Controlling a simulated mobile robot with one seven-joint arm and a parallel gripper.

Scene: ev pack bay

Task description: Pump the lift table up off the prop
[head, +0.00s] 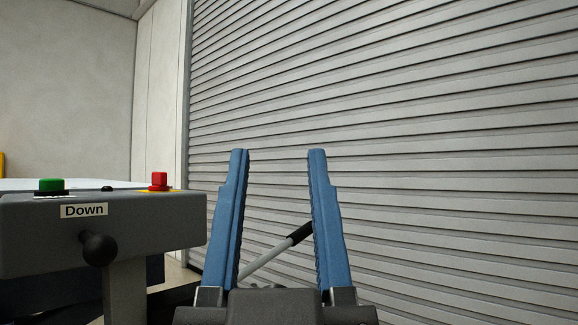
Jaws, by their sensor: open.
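My gripper (278,155) is open and empty, its two blue fingers pointing up. A grey lever with a black grip (300,234) shows between the fingers, slanting up to the right; its tip is partly behind the right finger. I cannot tell whether they touch. A grey control box (150,230) at the left carries a "Down" label (84,210), a black ball knob (99,249), a green button (51,186) and a red button (159,181). A pale flat surface (100,184) behind the box may be the lift table's top. No prop can be made out.
A grey ribbed shutter (420,120) fills the right and back. A pale wall (70,90) stands at the back left. A yellow object (2,165) shows at the left edge. The space above my fingers looks clear.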

